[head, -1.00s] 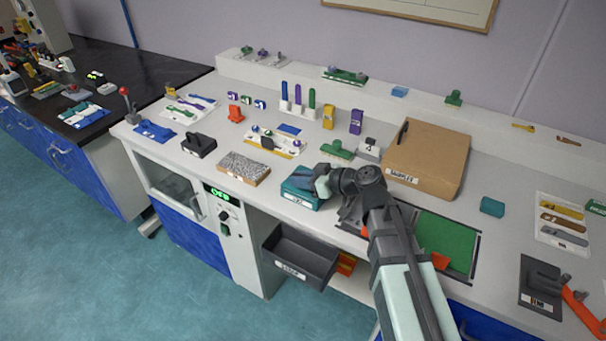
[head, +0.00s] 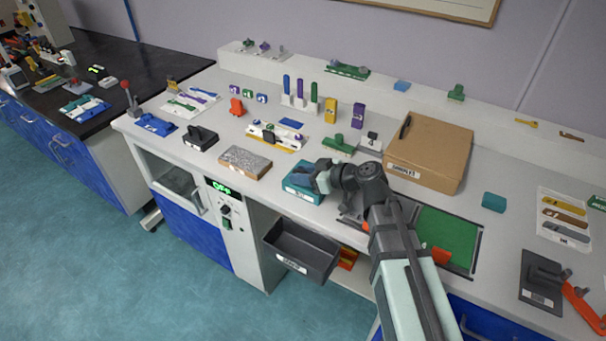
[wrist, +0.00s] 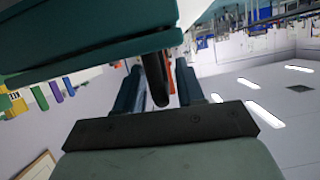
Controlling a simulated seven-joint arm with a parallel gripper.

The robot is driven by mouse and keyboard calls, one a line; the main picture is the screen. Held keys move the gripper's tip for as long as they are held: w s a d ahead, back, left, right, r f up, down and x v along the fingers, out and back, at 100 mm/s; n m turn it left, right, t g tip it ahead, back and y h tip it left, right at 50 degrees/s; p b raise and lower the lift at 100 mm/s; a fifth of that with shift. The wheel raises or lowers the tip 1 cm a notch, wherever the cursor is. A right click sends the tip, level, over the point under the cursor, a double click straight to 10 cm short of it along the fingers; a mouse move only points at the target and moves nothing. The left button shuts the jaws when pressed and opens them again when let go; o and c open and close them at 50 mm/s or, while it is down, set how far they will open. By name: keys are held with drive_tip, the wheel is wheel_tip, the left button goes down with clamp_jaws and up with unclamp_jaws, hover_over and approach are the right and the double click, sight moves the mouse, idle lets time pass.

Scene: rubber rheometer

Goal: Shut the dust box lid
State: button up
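A teal box (head: 305,194) with a white label stands at the bench's front edge; I take it for the dust box, though its label is too small to read. My gripper (head: 304,177) is at the top of this box in the head view and hides part of it. In the wrist view, a large teal surface (wrist: 90,30) fills the upper left. A dark rounded handle (wrist: 156,80) reaches down from it between my fingers (wrist: 160,85). The fingers stand apart, with gaps beside the handle. I cannot tell the lid's exact angle.
A grey speckled slab (head: 245,163) lies left of the teal box. A cardboard box (head: 430,150) stands behind my arm at the right. An open dark bin (head: 300,250) sits below the bench edge. A green mat (head: 447,238) lies right of my arm.

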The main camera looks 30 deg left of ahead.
drive_tip(key=v, duration=1.3)
drive_tip(key=shift+d+r, duration=0.15)
drive_tip(key=shift+d, duration=0.2)
drive_tip(key=shift+a, duration=0.15)
